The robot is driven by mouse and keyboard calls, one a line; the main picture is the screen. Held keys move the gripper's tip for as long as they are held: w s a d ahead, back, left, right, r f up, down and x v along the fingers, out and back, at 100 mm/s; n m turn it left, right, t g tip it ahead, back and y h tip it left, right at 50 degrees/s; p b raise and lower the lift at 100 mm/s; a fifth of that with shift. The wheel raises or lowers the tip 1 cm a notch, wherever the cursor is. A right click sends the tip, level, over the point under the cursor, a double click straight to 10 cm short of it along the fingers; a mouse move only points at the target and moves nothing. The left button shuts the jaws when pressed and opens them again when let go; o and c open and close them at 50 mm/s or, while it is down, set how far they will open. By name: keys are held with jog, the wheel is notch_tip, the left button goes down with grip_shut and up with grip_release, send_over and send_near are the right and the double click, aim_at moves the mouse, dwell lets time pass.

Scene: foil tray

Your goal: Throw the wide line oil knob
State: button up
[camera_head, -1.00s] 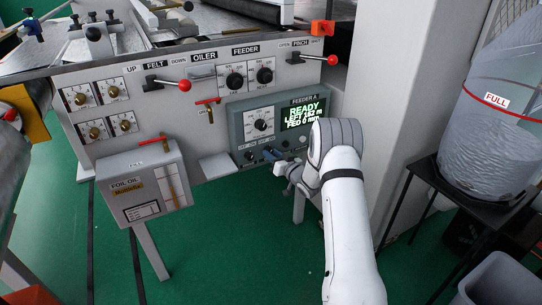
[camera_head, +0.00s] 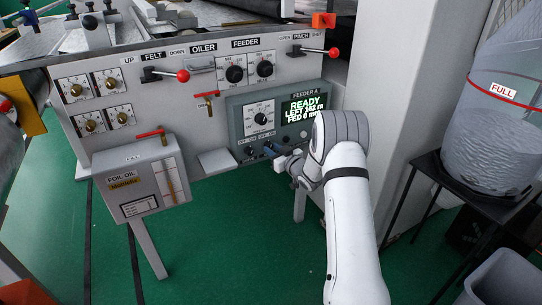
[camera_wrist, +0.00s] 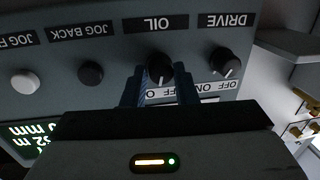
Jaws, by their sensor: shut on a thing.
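The oil knob (camera_wrist: 158,68) is a small black knob under the OIL label in the upside-down wrist view. My gripper (camera_wrist: 160,80) has one blue finger on each side of it and is shut on it. The fingers partly hide the OFF and ON marks, and I cannot tell which mark the knob points at. In the head view, my gripper (camera_head: 271,150) reaches the lower row of the FEEDER A panel (camera_head: 240,112), and its fingers hide the knob there.
The drive knob (camera_wrist: 226,62) sits close beside the oil knob. The black jog back button (camera_wrist: 91,73) and a white jog button (camera_wrist: 24,81) are on the other side. The lit screen (camera_head: 304,108) reads READY. A foil oil box (camera_head: 150,187) stands left of the panel.

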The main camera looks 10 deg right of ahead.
jog(key=shift+a+n+g+h+b, duration=0.15)
jog(key=shift+n+h+b, duration=0.15)
jog(key=shift+n+b, duration=1.7)
jog(key=shift+a+n+g+h+b, duration=0.15)
jog(key=shift+n+h+b, duration=0.15)
jog(key=shift+n+b, duration=1.65)
jog(key=shift+r, duration=0.1)
jog(key=o, duration=1)
jog(key=shift+d, duration=0.1)
jog(key=shift+s, duration=0.1)
jog(key=shift+s+d+r, duration=0.15)
jog(key=shift+s+d, duration=0.05)
jog(key=f+p+v, duration=0.1)
jog(key=v, duration=0.6)
jog(key=shift+r, duration=0.4)
